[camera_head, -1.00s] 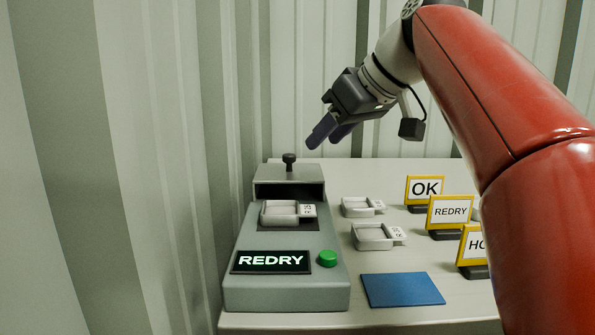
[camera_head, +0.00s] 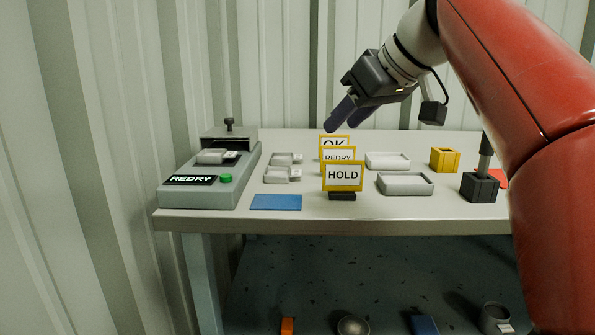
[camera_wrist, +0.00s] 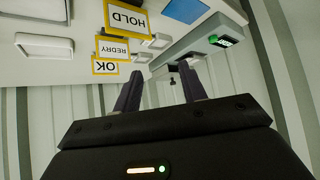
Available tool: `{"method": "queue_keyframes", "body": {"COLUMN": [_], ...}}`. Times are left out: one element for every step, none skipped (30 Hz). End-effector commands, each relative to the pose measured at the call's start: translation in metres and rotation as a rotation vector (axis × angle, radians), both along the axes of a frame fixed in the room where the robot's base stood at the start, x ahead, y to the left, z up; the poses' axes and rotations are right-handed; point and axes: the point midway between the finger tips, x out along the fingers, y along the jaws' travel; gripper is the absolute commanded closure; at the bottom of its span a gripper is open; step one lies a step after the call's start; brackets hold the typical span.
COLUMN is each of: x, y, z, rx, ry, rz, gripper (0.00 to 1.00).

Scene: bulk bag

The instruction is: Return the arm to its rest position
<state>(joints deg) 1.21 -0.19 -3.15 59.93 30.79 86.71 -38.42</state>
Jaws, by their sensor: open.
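My gripper (camera_head: 341,114) is in the air above the back of the table, pointing down and left. Its two dark fingers are apart with nothing between them; they also show in the wrist view (camera_wrist: 161,92). My red arm reaches in from the right. The grey machine (camera_head: 222,190) with a lit REDRY display (camera_head: 190,180) and a green button (camera_head: 226,178) stands at the table's left end. A small tray (camera_head: 212,157) sits on the machine.
OK, REDRY and HOLD (camera_head: 342,175) signs stand in a row mid-table. Small trays (camera_head: 280,175), a blue mat (camera_head: 276,202), larger white trays (camera_head: 405,184), a yellow block (camera_head: 443,160) and a dark holder (camera_head: 479,187) lie around them. A corrugated wall is close at left.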

Motion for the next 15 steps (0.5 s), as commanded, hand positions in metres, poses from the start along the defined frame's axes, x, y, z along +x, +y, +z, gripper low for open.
{"method": "queue_keyframes", "body": {"x": [-0.003,-0.004,-0.006,-0.007,-0.009,-0.011,-0.013,-0.015,-0.018,-0.020,-0.023,-0.027,-0.030,-0.033,-0.038], "y": [0.000,-0.001,-0.002,-0.003,-0.004,-0.005,-0.006,-0.007,-0.008,-0.010,-0.011,-0.013,-0.014,-0.015,-0.018], "z": [-0.004,-0.006,-0.009,-0.012,-0.014,-0.018,-0.022,-0.025,-0.030,-0.034,-0.039,-0.045,-0.051,-0.057,-0.065], "rx": [0.002,0.003,0.005,0.005,0.005,0.006,0.007,0.009,0.009,0.009,0.009,0.010,0.008,0.009,0.008], "ry": [0.009,0.014,0.022,0.027,0.032,0.040,0.047,0.053,0.063,0.070,0.077,0.088,0.097,0.106,0.117], "rz": [-0.013,-0.023,-0.035,-0.044,-0.056,-0.071,-0.083,-0.095,-0.114,-0.127,-0.142,-0.164,-0.180,-0.198,-0.221], "gripper": [0.58,0.58,0.58,0.58,0.58,0.58,0.58,0.58,0.58,0.58,0.58,0.58,0.58,0.58,0.58]}}
